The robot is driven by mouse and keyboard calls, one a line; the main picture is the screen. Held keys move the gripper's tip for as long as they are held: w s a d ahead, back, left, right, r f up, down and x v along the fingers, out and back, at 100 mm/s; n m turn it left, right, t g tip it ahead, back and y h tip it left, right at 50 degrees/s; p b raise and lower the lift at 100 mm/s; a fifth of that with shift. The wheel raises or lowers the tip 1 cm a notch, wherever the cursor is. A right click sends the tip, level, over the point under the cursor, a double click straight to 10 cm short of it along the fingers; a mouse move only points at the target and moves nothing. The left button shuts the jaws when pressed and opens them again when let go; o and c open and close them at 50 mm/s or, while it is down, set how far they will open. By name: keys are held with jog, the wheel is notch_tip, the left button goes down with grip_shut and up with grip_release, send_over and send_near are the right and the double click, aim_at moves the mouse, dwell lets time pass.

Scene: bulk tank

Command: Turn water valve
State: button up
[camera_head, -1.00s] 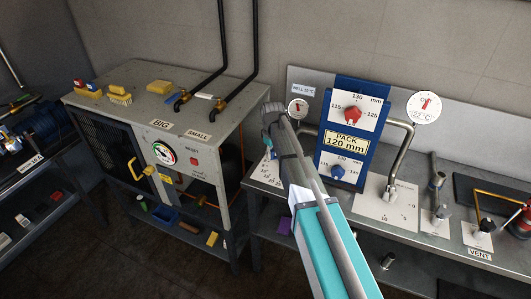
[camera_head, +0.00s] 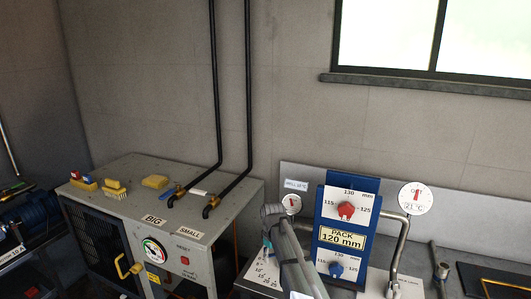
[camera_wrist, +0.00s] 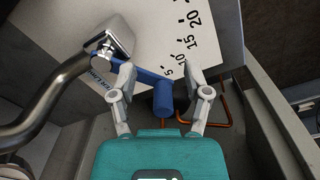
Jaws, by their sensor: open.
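A blue lever handle (camera_wrist: 163,97) with a cylindrical end stands before a white plate (camera_wrist: 158,22) with a scale marked 5 to 20, in the wrist view; its pointing arm lies near the 5. My gripper (camera_wrist: 159,77) is open, with one finger on each side of the lever. I cannot tell whether either finger touches it. In the head view the scale plate (camera_head: 263,272) is partly hidden by my arm, and the lever and fingertips are not visible there.
A blue panel (camera_head: 327,238) with red and blue knobs stands right of my arm. A grey cabinet (camera_head: 128,205) with two brass taps (camera_head: 209,207) stands to the left. A bent metal pipe (camera_wrist: 62,92) runs close left of my gripper. An orange pipe (camera_wrist: 224,112) lies lower right.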

jog(key=s+d+m, duration=0.4)
jog(key=s+d, duration=0.3)
jog(key=s, duration=0.4)
jog(key=s+d+m, duration=0.4)
jog(key=s+d, duration=0.4)
jog(key=s, duration=0.3)
jog(key=shift+s+m, duration=0.3)
jog(key=shift+s, duration=0.05)
jog(key=shift+a, duration=0.1)
dwell(5.4)
